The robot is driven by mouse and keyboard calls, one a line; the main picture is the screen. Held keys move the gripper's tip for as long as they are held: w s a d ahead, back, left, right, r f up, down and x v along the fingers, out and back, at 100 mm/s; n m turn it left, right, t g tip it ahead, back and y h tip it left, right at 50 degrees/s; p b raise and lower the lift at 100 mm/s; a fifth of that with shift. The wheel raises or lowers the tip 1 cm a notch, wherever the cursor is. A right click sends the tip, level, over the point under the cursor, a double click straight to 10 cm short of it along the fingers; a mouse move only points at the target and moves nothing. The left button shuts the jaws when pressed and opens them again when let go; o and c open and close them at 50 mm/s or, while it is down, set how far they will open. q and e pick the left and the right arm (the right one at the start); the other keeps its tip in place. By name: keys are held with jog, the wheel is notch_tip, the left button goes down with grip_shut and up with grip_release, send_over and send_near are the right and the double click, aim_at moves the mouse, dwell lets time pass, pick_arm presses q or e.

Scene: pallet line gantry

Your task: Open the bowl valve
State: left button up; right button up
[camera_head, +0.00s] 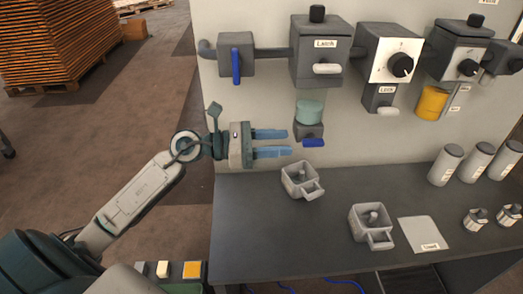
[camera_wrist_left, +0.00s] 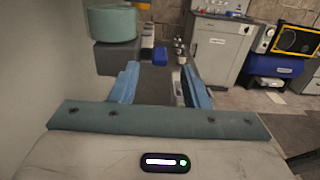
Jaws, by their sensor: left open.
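A teal bowl (camera_head: 309,111) hangs below the box labelled "Latch", with a grey valve block (camera_head: 308,131) under it. A blue handle (camera_head: 313,143) lies sideways at the bottom of that block. My left gripper (camera_head: 289,143) is open and empty, its two blue fingers pointing right, just left of the block and handle. In the left wrist view the bowl (camera_wrist_left: 112,23) and block (camera_wrist_left: 118,59) are at upper left, and the blue handle (camera_wrist_left: 160,56) shows beyond the gap between the fingers. My right gripper is not in view.
A second blue lever (camera_head: 236,66) hangs from a box on the pipe at upper left. Two grey square cups (camera_head: 299,184) (camera_head: 369,221) with handles stand on the dark bench (camera_head: 255,235). Grey canisters (camera_head: 445,165) stand at right. The bench's left part is clear.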

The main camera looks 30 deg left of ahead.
pick_arm(q)
jog(key=a+n+g+y+p, duration=0.1)
jog(key=n+y+p, duration=0.1)
jog(key=n+p, duration=0.2)
jog(key=s+n+g+y+p, duration=0.1)
jog(key=n+p, duration=0.3)
jog(key=n, duration=0.4)
jog(key=s+a+f+n+g+y+p, duration=0.1)
jog(key=n+g+y+p, duration=0.1)
jog(key=n, duration=0.4)
jog(key=shift+a+y+p, duration=0.35)
jog(key=shift+y+p, duration=0.15)
jog(key=shift+p, duration=0.6)
jog(key=shift+f, duration=0.1)
